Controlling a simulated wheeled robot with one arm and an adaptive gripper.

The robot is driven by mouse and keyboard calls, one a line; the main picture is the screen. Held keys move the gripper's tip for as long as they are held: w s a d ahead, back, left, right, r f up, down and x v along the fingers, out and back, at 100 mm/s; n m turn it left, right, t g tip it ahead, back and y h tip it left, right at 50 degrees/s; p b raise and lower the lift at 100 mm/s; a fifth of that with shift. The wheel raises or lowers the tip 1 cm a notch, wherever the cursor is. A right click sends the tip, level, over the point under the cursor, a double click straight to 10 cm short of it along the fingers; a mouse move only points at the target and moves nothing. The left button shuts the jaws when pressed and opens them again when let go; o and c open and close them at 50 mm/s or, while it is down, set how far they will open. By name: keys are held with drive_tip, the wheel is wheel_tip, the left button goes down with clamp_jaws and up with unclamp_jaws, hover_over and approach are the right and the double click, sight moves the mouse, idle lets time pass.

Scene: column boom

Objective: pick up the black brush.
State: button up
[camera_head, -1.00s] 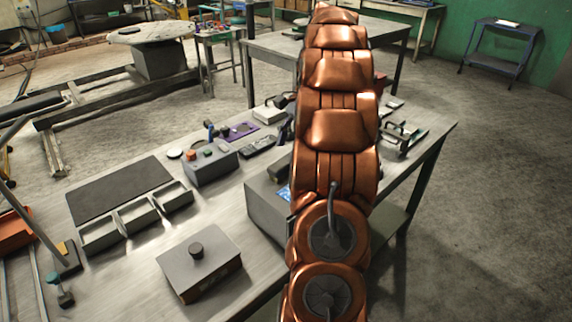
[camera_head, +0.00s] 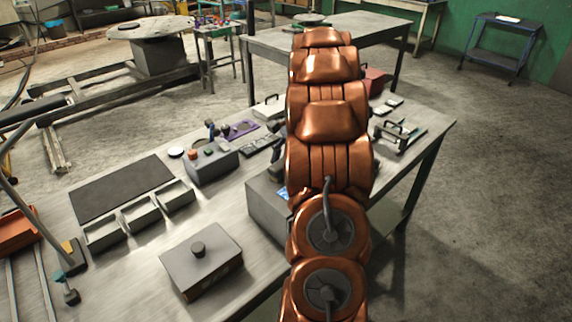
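I cannot pick out the black brush with certainty. A long dark item (camera_head: 260,146) lies on the workbench (camera_head: 130,283) left of my arm, too small to identify. My copper-coloured arm rises through the middle of the view and hides part of the bench behind it. My gripper does not show, so whether it holds anything cannot be seen.
A grey box with a knob (camera_head: 203,262) stands at the bench front. Behind it are open bins (camera_head: 143,218), a dark mat (camera_head: 122,188) and a button box (camera_head: 211,167). Dark-handled items (camera_head: 400,134) lie right of my arm. A red box (camera_head: 374,81) stands behind it.

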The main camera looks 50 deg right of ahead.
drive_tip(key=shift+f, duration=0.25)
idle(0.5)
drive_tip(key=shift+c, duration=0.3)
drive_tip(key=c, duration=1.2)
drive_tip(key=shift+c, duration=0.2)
